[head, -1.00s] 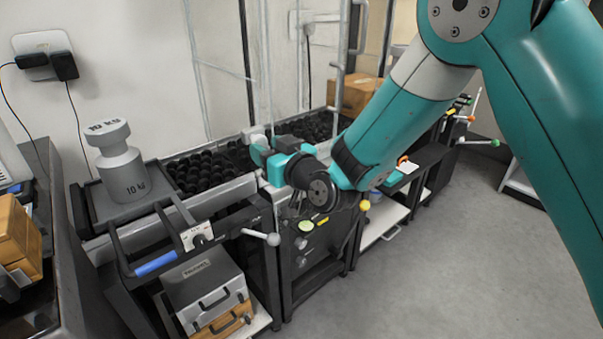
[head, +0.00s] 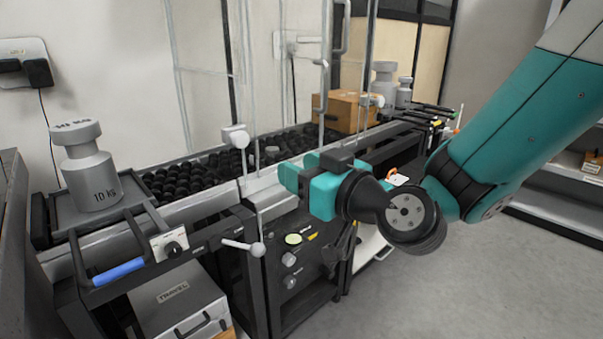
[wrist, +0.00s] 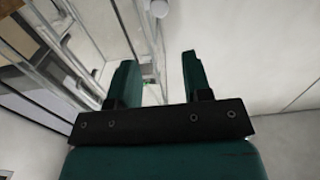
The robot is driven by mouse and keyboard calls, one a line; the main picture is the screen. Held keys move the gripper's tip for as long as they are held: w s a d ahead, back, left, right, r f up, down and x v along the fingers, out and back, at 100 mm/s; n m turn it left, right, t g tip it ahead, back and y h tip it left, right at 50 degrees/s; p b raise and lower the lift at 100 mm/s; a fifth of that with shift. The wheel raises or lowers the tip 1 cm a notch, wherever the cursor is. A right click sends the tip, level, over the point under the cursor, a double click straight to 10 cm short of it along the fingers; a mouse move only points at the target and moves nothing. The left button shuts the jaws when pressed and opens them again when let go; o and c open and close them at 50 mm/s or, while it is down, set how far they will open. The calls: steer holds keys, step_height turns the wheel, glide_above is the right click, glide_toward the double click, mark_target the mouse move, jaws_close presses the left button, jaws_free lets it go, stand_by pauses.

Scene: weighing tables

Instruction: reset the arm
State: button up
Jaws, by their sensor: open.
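My gripper (head: 297,177) is teal with a black wrist, in the middle of the head view. It points left, in front of the table edge, with nothing seen between its jaws. In the wrist view my gripper (wrist: 160,75) shows two teal fingers apart, with an empty gap between them. My teal arm comes in from the upper right, bent at the black wrist joint.
A 10 kg weight (head: 91,178) stands on a weighing plate at left. Black rollers (head: 200,170) line the table behind my gripper. A cardboard box (head: 345,111) and grey weights (head: 384,82) stand farther back. A lever with white knob (head: 257,249) juts out below. Floor at right is clear.

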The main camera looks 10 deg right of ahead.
steer(key=s+a+f+n+g, duration=0.2)
steer(key=s+g, duration=0.6)
steer(key=s+d+f+m+g+h, duration=0.25)
steer(key=s+d+g+h, duration=0.55)
steer(key=s, duration=0.5)
step_height(320, 180, up, 28)
steer(key=d+t+y+p, duration=0.1)
steer(key=y+p, duration=0.1)
steer(key=p, duration=2.6)
steer(key=shift+d+f+n, duration=0.2)
steer(key=shift+n, duration=0.15)
steer(key=shift+s, duration=0.1)
